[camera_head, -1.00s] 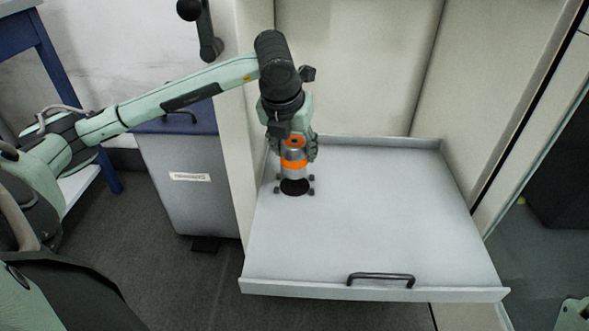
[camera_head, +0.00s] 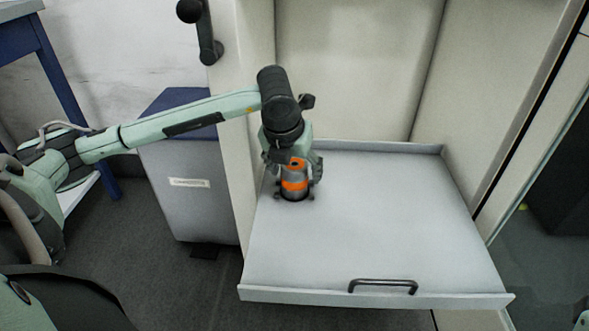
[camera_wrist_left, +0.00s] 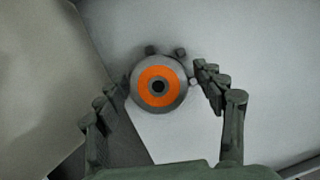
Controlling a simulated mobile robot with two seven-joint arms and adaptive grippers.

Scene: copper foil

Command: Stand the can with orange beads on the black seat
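The can with orange beads (camera_head: 294,184) is grey with orange bands. It stands upright on the drawer floor, between small grey posts (camera_wrist_left: 181,53), where the black seat is; the can hides the seat's disc. In the left wrist view the can (camera_wrist_left: 158,72) shows from above as an orange ring with a dark centre. My left gripper (camera_head: 296,174) is over the can, pointing down. Its fingers are spread on both sides of the can, with a gap visible on the right side in the wrist view. My right gripper is not in view.
The pulled-out white drawer (camera_head: 390,220) has low walls and a dark handle (camera_head: 383,286) at its front. Its middle and right are bare. Pale cabinet walls rise behind it. A grey bin with a blue lid (camera_head: 190,190) stands to the left.

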